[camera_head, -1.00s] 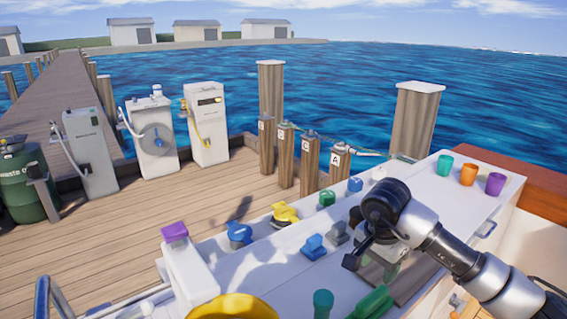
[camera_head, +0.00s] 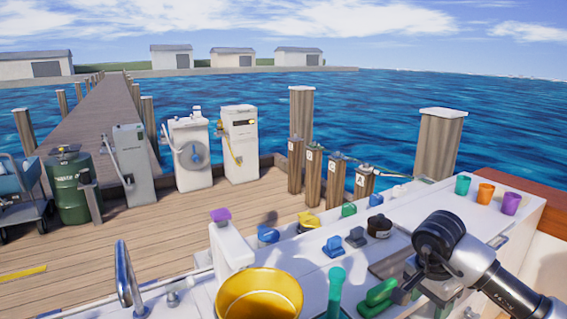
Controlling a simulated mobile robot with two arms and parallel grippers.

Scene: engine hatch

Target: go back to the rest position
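My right arm comes in from the lower right over the white hatch top (camera_head: 300,262). Its gripper (camera_head: 404,291) hangs low beside a green handle-like object (camera_head: 376,298). The fingers are small and dark, partly hidden by my arm, so I cannot tell whether they are open or whether they touch the green object. No held thing is visible. My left arm and gripper are out of view.
The hatch top carries blue (camera_head: 334,246), grey (camera_head: 356,237) and black (camera_head: 379,226) fittings, a yellow bucket (camera_head: 260,297) and a green upright piece (camera_head: 335,292). Green (camera_head: 463,185), orange (camera_head: 485,193) and purple (camera_head: 511,203) cups stand at the far right. The wooden dock (camera_head: 130,232) lies beyond.

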